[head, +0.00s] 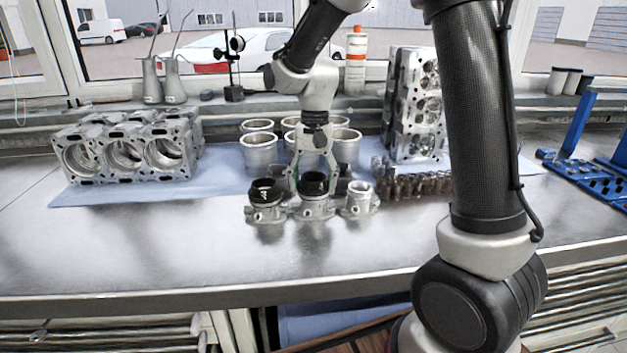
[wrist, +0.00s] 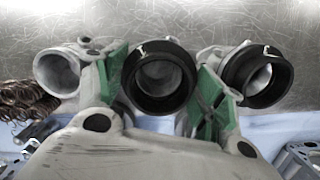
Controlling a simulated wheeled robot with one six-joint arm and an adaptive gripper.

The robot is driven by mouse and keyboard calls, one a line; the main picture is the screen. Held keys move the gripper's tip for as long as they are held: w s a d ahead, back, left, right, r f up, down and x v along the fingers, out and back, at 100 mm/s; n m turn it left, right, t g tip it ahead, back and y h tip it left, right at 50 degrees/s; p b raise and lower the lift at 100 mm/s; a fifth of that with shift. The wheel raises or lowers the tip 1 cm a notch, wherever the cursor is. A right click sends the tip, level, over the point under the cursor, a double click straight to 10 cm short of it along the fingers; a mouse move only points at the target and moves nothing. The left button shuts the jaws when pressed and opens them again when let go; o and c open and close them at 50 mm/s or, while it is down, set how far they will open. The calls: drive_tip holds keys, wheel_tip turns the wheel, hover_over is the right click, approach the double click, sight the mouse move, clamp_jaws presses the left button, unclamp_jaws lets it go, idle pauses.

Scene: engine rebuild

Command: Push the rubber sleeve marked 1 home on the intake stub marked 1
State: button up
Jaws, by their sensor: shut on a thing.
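A metal intake part with three stubs stands on the bench near the middle of the head view. A black rubber sleeve (head: 264,192) sits on the left stub (head: 266,212), with a pale mark too small to read. A second black rubber sleeve (head: 314,184) sits at the middle stub (head: 314,207); it also shows in the wrist view (wrist: 158,104). The right stub (head: 359,197) is bare. My gripper (head: 313,188) points down, its green-padded fingers on both sides of the middle sleeve, shut on it. I cannot tell how far down this sleeve sits.
Metal cylinder liners (head: 259,152) stand close behind the stubs. An engine block (head: 125,150) is at the left, a cylinder head (head: 414,105) at the back right. Dark coiled springs (head: 415,186) lie right of the stubs. The bench front (head: 200,255) is clear.

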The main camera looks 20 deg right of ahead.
drive_tip(key=shift+f, duration=0.45)
drive_tip(key=o, duration=1.1)
drive_tip(key=shift+c, duration=0.2)
wheel_tip(320, 180, up, 8)
drive_tip(key=shift+f, duration=0.2)
idle(0.3)
idle(0.4)
